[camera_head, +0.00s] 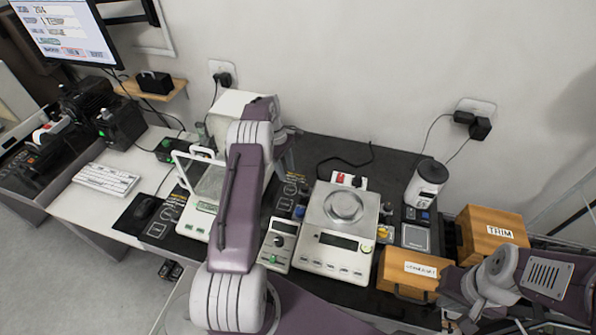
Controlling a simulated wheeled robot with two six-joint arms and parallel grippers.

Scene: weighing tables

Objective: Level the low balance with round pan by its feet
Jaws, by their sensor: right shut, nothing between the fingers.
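The low balance with round pan (323,256) stands on the dark bench mat, a pale box with a round metal pan (343,206) and a display at its front. Coloured knobs show at its sides, a blue one (299,212) at the left and a yellow one (383,232) at the right. Its level bubble is too small to read. My left arm rises left of the balance; its gripper is hidden behind the arm. My right gripper (466,323) is at the bottom right edge, partly cut off, shut and empty, clear of the balance.
A glass-walled balance (194,222) stands behind my left arm. A small control box (278,246) sits left of the round-pan balance. Wooden boxes (408,268) and (492,233), a white jar (427,182) and a small grey pad (416,237) crowd the right.

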